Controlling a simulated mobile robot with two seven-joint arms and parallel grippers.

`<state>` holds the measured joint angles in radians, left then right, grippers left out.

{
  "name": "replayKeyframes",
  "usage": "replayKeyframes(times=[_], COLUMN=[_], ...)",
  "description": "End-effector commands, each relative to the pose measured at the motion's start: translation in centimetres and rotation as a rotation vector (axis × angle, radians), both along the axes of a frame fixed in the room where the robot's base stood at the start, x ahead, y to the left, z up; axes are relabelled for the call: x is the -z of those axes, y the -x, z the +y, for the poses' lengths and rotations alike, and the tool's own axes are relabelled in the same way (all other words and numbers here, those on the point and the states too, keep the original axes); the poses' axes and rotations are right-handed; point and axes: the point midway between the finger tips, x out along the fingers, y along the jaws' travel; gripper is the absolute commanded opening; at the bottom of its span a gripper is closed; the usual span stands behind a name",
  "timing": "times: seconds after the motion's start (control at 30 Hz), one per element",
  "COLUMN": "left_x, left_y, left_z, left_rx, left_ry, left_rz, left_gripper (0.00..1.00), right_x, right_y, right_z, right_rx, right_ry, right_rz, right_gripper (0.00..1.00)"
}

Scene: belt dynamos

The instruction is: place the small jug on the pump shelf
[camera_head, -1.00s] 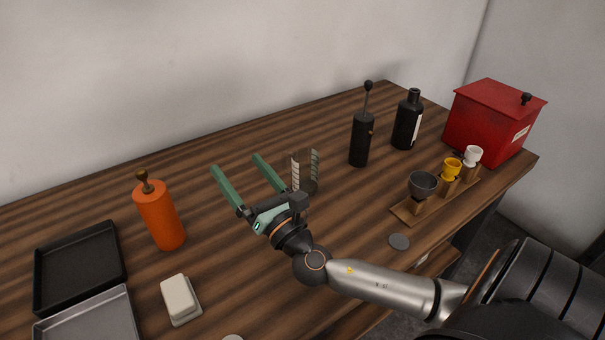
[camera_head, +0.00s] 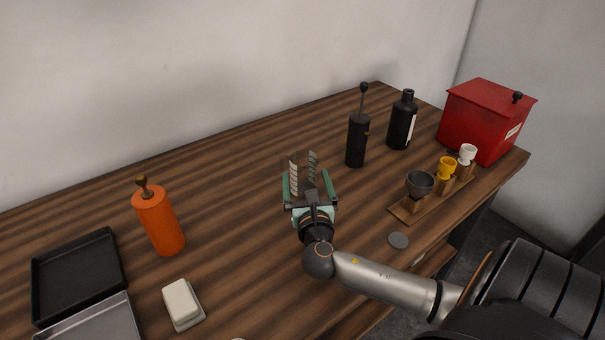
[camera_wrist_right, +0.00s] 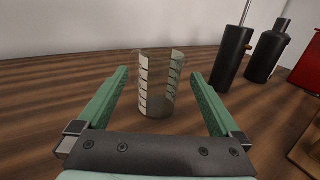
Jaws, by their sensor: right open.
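A clear glass vessel with pale slanted marks (camera_head: 303,172) stands upright on the wooden table; it may be the small jug, but I see no handle or spout. It also shows in the right wrist view (camera_wrist_right: 158,90). My right gripper (camera_head: 306,176) is open, its green fingers on either side of the vessel. In the right wrist view the right gripper (camera_wrist_right: 160,75) shows a gap between each finger and the glass. Nothing is clearly recognisable as the pump shelf. My left gripper is out of view.
A black pump-like cylinder (camera_head: 357,140) and a black bottle (camera_head: 402,122) stand behind right. A wooden stand (camera_head: 407,213) holds a grey, a yellow and a white cup. A red box (camera_head: 487,122) is at far right. An orange cylinder (camera_head: 158,222), butter dish (camera_head: 183,302) and trays (camera_head: 77,235) are left.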

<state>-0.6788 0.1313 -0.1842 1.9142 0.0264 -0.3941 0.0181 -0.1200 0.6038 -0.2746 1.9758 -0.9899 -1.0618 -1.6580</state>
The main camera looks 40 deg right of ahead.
Motion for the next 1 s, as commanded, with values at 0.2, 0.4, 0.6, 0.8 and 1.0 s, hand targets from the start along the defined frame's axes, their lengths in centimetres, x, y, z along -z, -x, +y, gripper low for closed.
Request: replayKeyframes(times=[0.2,0.4,0.6,0.8,1.0], left_x=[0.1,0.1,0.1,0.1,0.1], left_y=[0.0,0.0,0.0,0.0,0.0], left_z=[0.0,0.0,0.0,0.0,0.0], left_rx=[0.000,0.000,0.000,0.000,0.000], left_ry=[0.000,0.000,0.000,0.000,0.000], left_rz=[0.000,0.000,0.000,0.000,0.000], left_gripper=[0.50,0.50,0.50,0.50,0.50], right_x=[0.7,0.7,0.7,0.7,0.7], right_y=[-2.3,-3.9,-4.0,-4.0,-3.9], right_z=[-1.9,-3.0,-3.0,-3.0,-3.0], right_rx=[0.003,0.000,-0.001,-0.001,-0.001], right_ry=[0.003,0.001,0.001,0.001,0.001], right_rz=[-0.002,0.000,0.000,0.000,0.001], right_gripper=[1.00,1.00,1.00,0.81,0.58])
